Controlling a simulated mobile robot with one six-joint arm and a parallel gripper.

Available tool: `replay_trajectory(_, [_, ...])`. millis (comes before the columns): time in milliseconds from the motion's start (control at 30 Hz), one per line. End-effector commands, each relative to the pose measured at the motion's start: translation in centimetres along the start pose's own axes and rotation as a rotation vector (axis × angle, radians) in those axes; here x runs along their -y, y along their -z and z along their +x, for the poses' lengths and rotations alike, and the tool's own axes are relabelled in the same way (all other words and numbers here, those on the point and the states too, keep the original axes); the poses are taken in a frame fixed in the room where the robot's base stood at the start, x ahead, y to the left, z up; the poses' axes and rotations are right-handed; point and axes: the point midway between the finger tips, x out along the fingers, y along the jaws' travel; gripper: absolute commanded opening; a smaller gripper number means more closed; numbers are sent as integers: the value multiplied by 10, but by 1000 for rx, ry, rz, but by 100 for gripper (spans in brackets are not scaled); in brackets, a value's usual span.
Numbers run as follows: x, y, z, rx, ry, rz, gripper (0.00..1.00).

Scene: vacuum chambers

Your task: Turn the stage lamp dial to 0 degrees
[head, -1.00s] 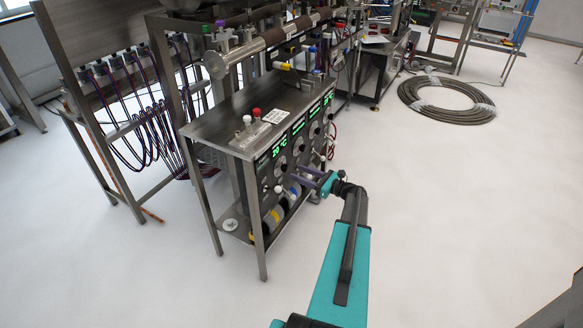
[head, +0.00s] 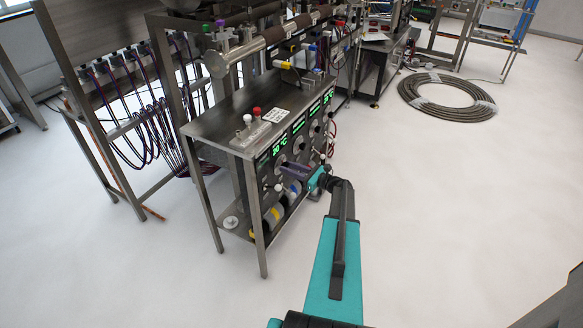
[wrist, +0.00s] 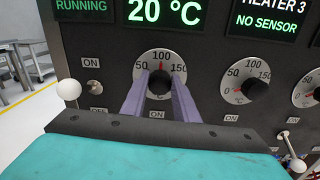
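In the wrist view a round dial (wrist: 160,57) has a dark knob and a pale scale with 50, 100 and 150 visible. Its red mark points up, near 100. The two purple fingers of my gripper (wrist: 160,78) reach toward the panel, one on each side of this knob. They are apart; whether they touch the knob I cannot tell. In the head view my gripper (head: 296,171) is at the front of the control panel and hides part of it. No stage lamp label is readable.
A second dial (wrist: 246,82) is to the right below a HEATER 3 display (wrist: 265,18), with another dial at the edge. A white-ball toggle (wrist: 68,90) stands out at the left. A cable coil (head: 447,97) lies on the open floor.

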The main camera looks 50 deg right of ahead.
Motion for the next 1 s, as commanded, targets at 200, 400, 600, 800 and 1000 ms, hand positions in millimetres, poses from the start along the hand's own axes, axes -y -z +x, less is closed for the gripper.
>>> replay_trajectory(200, [9,-1,-3,0,7,-1,5])
replay_trajectory(400, [6,0,-4,2,14,-16,5])
replay_trajectory(600, [5,2,-4,1,14,-63,5])
replay_trajectory(800, [4,3,-4,1,13,-150,5])
replay_trajectory(1000, [4,4,-4,1,12,-265,5])
